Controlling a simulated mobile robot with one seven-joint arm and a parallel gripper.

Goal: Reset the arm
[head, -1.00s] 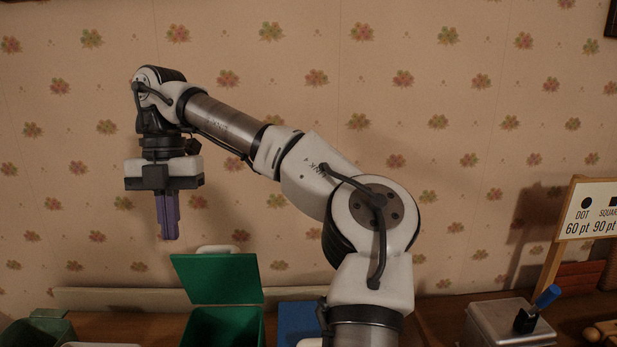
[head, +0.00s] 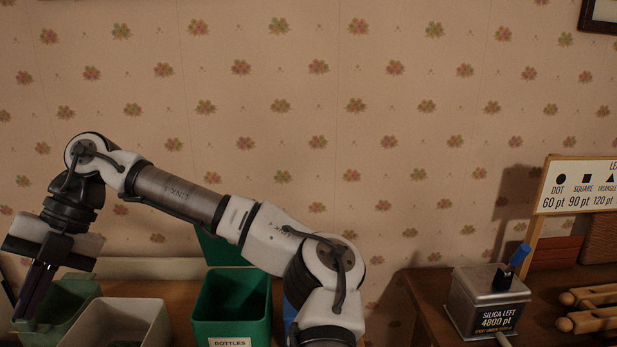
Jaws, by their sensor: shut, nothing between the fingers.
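My gripper (head: 28,312) is at the lower left of the head view, at the end of my bent arm. Its purple fingers point down and slightly left, and they are shut with nothing between them. The fingertips show in front of a dull green bin (head: 72,301) at the left edge; whether they touch it cannot be told. My arm stretches from the bottom middle up and left across the view.
A white bin (head: 85,320) and a green bin labelled BOTTLES (head: 205,318), lid raised, stand below my arm. At right are a metal box marked SILICA LEFT (head: 468,312), a points sign (head: 546,195) and wooden pieces (head: 590,320). The patterned wall (head: 400,100) is behind.

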